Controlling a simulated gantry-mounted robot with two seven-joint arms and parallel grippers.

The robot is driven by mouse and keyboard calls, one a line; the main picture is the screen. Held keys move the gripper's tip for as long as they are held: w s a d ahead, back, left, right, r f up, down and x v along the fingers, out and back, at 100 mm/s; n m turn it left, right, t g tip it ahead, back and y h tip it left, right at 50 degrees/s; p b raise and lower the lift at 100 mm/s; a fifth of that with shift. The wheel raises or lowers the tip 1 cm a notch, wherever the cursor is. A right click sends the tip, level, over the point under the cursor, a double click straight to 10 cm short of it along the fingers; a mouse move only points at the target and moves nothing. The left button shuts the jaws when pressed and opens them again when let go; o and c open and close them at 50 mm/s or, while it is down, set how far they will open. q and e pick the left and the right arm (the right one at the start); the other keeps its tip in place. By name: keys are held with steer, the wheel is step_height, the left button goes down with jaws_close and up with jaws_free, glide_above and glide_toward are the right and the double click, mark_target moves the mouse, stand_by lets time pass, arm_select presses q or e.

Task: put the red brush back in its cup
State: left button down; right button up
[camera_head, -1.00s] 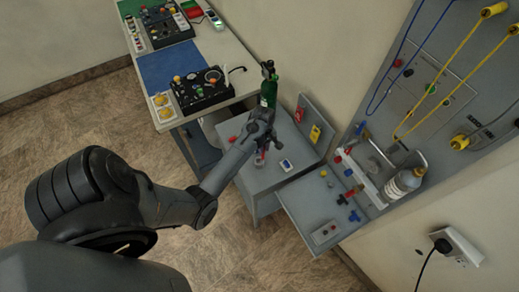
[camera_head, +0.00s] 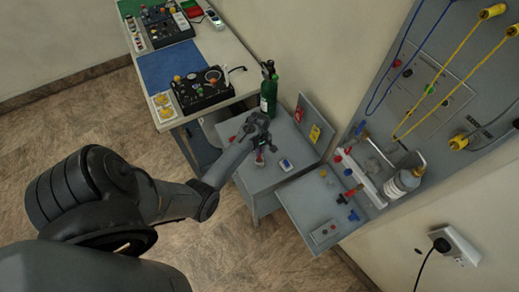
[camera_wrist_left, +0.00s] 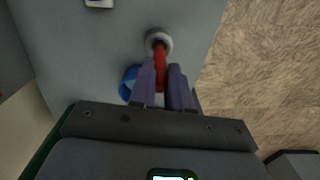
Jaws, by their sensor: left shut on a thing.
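My left gripper (camera_wrist_left: 166,85) is shut on the red brush (camera_wrist_left: 160,68), whose red handle shows between the two fingers in the left wrist view. The handle's far end meets a round grey cup (camera_wrist_left: 158,40); I cannot tell whether it is inside the cup or just above it. In the head view the left gripper (camera_head: 268,145) is over the grey cabinet top, with a small patch of the red brush (camera_head: 259,157) below it. The right gripper is not in view.
A blue ring (camera_wrist_left: 128,84) lies beside the fingers. A white and blue item (camera_head: 286,164) rests on the cabinet top (camera_head: 262,181). A green cylinder (camera_head: 268,92) stands behind the gripper. A panel with hoses (camera_head: 440,90) is at the right.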

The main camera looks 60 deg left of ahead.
arm_select(q)
steer(key=shift+f, duration=0.1)
steer(key=c, duration=1.1)
jaws_free()
